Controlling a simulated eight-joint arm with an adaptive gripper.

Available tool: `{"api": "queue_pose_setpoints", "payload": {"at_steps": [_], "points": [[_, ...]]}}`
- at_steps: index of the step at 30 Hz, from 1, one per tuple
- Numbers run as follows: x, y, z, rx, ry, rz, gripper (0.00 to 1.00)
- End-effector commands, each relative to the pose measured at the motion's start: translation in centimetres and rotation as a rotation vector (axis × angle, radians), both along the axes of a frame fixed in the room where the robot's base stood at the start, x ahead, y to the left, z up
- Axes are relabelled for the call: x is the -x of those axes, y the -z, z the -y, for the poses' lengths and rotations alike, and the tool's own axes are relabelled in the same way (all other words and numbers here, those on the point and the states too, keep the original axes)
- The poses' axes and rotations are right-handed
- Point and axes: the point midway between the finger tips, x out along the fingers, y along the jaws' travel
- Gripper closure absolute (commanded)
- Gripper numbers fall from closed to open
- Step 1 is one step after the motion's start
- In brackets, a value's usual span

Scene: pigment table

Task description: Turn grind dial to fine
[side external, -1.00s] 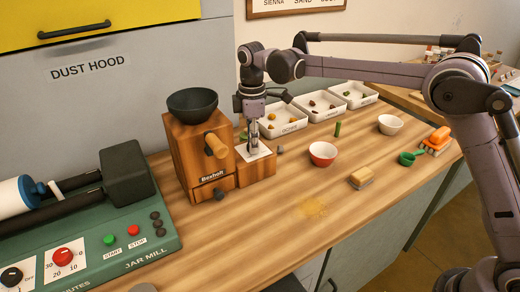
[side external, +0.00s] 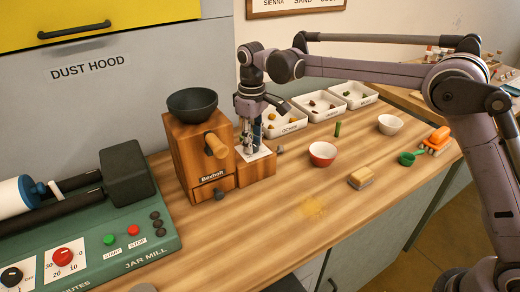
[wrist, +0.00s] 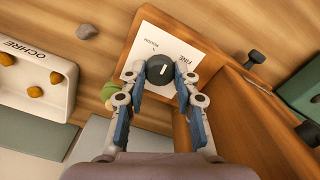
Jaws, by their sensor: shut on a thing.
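The grind dial (wrist: 158,66) is a round black knob with a white pointer mark, on a white card (wrist: 149,43) fixed to the wooden grinder's low block. The card reads FINE beside the dial, with a smaller, hard-to-read word further off. My gripper (wrist: 163,79) is shut on the dial, one blue-padded finger on each side. The white mark points roughly toward the upper side of the wrist view, not clearly at the FINE print. In the side view my gripper (side external: 248,149) comes straight down onto the block and hides the dial. The grinder (side external: 187,150) has a dark bowl on top.
White trays (side external: 290,128) stand behind on the right, one marked OCHRE. A grey stone (wrist: 87,31) and a red bowl (side external: 322,153) lie right of the block.

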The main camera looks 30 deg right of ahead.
Motion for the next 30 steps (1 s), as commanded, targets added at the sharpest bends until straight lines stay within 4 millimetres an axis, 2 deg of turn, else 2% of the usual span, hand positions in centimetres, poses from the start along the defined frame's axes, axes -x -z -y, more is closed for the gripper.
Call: {"api": "queue_pose_setpoints", "payload": {"at_steps": [18, 30], "points": [[-0.08, 0.10, -0.06, -0.002, 0.562, 0.002, 1.00], [-0.10, 0.11, -0.04, -0.002, 0.771, 0.003, 1.00]]}}
